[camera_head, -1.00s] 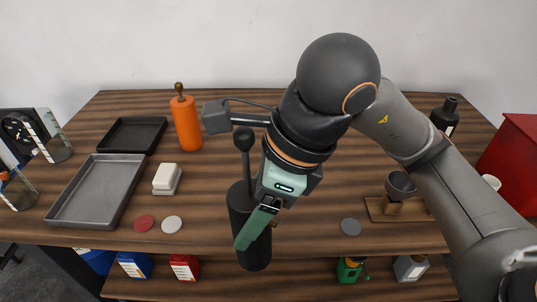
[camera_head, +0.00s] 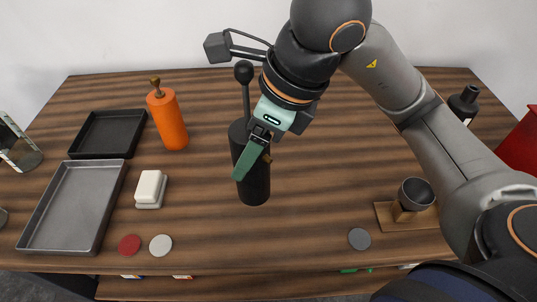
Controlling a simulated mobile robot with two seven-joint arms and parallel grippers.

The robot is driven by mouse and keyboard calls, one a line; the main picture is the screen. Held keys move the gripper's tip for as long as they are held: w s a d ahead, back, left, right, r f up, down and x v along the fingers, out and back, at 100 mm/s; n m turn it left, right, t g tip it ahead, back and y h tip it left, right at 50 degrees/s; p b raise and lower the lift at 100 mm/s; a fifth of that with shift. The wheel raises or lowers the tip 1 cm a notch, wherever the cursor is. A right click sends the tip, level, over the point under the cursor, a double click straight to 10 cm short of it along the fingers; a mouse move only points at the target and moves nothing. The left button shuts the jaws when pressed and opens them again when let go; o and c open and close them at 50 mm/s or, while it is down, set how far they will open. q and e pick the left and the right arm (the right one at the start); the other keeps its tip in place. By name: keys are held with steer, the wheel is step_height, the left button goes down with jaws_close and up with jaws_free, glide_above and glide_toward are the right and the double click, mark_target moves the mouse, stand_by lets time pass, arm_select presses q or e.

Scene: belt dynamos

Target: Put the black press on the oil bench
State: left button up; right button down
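The black press (camera_head: 254,185) is a dark upright cylinder with a plunger rod and a round knob on top. My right gripper (camera_head: 252,158), with green fingers, reaches in from the upper right and is shut at the press's side, where a small brown part shows. The press shows in front of the middle of a dark wooden bench (camera_head: 330,190); I cannot tell whether its base touches the top. No label shows whether this is the oil bench. My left gripper is not in view.
An orange mill (camera_head: 168,122), a black tray (camera_head: 104,152), a grey tray (camera_head: 25,238) and a white block (camera_head: 150,188) stand left. A dark cup (camera_head: 417,193) on a wooden stand and a black bottle (camera_head: 464,104) are right. Discs lie along the front. Bare wood surrounds the press.

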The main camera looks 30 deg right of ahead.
steer(key=w+d+f, duration=0.7)
steer(key=f, duration=0.4)
steer(key=shift+w, duration=0.2)
steer(key=shift+f, duration=0.15)
jaws_free()
steer(key=v, duration=1.2)
steer(key=shift+s, duration=0.1)
